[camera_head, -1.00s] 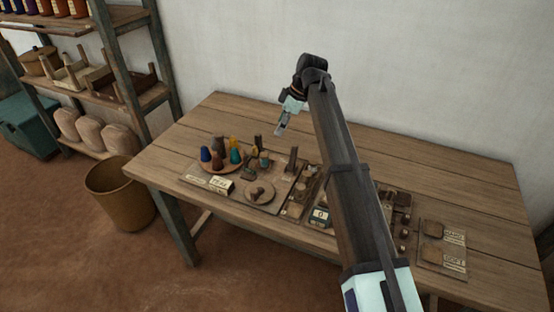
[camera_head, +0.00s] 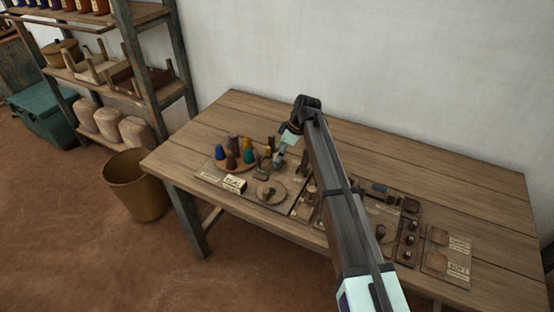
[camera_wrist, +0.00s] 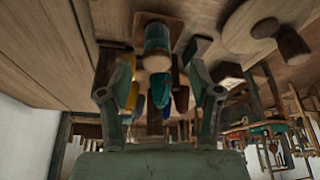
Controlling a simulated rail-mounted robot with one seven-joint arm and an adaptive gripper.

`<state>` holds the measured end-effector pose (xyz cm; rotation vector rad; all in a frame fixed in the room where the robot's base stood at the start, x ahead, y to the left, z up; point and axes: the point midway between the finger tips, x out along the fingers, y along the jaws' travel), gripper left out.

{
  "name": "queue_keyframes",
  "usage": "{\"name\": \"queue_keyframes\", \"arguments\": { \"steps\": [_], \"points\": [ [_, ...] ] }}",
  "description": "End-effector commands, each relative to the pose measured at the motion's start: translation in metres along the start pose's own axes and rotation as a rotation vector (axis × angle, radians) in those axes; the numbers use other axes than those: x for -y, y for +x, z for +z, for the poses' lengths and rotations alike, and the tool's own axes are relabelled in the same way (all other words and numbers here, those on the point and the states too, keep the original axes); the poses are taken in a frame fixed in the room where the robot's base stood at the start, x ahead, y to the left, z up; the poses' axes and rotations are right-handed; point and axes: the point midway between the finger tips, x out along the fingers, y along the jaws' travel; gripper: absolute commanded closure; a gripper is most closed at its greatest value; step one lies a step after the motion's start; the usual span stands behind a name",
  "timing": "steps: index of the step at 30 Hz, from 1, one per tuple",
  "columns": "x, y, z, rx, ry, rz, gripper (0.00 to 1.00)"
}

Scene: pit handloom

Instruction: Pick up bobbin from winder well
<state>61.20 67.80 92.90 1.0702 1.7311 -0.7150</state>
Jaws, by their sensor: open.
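My gripper (camera_head: 281,157) hangs low over the left part of the bench, beside the group of coloured cones. In the wrist view my gripper (camera_wrist: 156,78) is open, with one finger on each side of the picture. A bobbin (camera_wrist: 157,40) with a teal band and pale wooden ends shows ahead, in line with the gap between the fingers. It appears to stand on a small brown wooden base (camera_wrist: 172,20). Whether the fingertips reach around it I cannot tell. In the head view the gripper largely hides this spot.
A blue cone (camera_head: 221,152), a yellow cone (camera_head: 248,144) and other cones crowd close by. A round wooden disc with a knob (camera_head: 278,197) lies in front. Trays of small parts (camera_head: 409,238) fill the right. The bench's back strip (camera_head: 420,160) is clear.

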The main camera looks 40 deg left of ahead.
Motion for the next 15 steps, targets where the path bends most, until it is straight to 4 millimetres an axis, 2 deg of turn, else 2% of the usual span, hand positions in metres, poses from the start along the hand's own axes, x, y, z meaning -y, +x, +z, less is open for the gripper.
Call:
{"name": "queue_keyframes", "arguments": {
  "steps": [9, 15],
  "points": [
    [-0.003, 0.036, 0.0, 0.0, 0.0, -0.002, 0.37],
    [-0.004, 0.043, 0.001, 0.0, 0.0, 0.001, 0.37]
  ]
}}
